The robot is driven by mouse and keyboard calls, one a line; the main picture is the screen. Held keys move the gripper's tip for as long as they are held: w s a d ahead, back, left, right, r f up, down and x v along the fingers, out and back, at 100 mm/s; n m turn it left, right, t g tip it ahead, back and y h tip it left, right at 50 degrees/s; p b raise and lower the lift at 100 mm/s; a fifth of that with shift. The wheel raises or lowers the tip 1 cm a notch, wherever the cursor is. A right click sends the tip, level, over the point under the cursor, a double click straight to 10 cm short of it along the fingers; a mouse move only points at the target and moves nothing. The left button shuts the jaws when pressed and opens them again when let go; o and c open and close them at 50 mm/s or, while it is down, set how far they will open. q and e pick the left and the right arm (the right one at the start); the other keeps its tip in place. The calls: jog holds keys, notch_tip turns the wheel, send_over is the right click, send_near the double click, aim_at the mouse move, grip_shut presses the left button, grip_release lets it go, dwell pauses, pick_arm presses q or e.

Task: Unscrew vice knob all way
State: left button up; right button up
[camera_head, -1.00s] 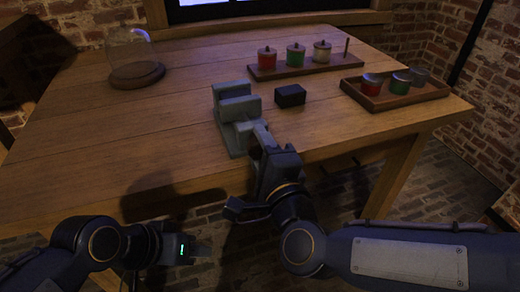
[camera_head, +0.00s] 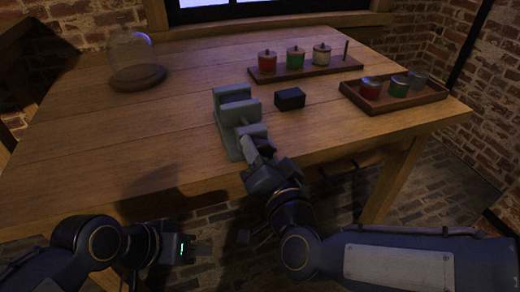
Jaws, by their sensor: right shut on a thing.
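The grey vice (camera_head: 229,122) stands on the wooden table near its front edge, with its jaws at the top. Its knob is at the near side, hidden behind my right gripper (camera_head: 255,151). My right gripper reaches in from the front and is shut at the knob, at the near end of the vice. My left gripper (camera_head: 203,250) is low in front of the table, apart from the vice. Its fingers look empty, and their gap is too dark and small to judge.
A black block (camera_head: 290,98) sits right of the vice. A rack with several lidded jars (camera_head: 305,68) stands behind, and a tray (camera_head: 418,101) with jars is at the right. A glass dome (camera_head: 133,60) stands at the back left. The left tabletop is clear.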

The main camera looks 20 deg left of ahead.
jog(key=n+p, duration=0.1)
jog(key=n, duration=0.2)
jog(key=shift+n, duration=0.4)
jog(key=n+p, duration=0.1)
jog(key=n, duration=0.2)
jog(key=shift+n, duration=0.3)
jog(key=n+p, duration=0.2)
jog(key=n, duration=0.4)
jog(key=shift+d, duration=0.1)
jog(key=n+p, duration=0.2)
jog(key=n, duration=0.3)
jog(key=shift+n, duration=0.4)
jog(key=n+p, duration=0.1)
jog(key=n, duration=0.3)
jog(key=shift+w+n+p, duration=0.1)
jog(key=shift+n+p, duration=0.25)
jog(key=shift+n, duration=0.05)
jog(key=o, duration=1)
jog(key=shift+d, duration=0.1)
